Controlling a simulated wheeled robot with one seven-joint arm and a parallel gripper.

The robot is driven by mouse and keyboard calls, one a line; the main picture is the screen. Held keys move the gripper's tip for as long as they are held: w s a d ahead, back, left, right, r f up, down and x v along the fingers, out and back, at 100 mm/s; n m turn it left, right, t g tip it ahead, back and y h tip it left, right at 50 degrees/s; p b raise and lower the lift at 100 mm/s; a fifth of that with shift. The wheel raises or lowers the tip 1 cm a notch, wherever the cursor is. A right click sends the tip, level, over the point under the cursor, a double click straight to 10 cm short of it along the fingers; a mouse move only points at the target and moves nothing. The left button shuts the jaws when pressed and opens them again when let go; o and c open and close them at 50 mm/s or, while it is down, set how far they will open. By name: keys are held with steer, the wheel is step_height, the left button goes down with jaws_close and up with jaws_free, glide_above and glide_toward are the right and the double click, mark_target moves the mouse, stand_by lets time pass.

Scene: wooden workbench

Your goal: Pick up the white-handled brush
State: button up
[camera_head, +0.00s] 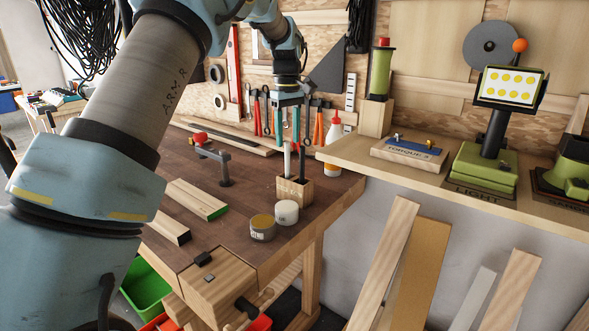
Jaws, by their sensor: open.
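The white-handled brush (287,160) stands upright, handle up, in a small wooden holder (294,191) near the right edge of the workbench. Its lower end is hidden inside the holder. A dark-handled tool (303,155) stands beside it in the same holder. My gripper (290,136) points down above the holder with its fingers apart. In this view the fingertips are around or just above the top of the white handle. I cannot tell whether they touch it.
Two small round tins, one yellow-topped (263,222) and one white (286,212), stand in front of the holder. A red-capped white bottle (334,140) stands behind right. A clamp (222,165) and wood blocks (197,199) lie left. A shelf (450,185) is at right.

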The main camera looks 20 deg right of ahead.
mark_target(288, 160)
steer(key=shift+f+p, duration=1.3)
steer(key=shift+f, duration=2.6)
steer(key=shift+a, duration=0.1)
jaws_close()
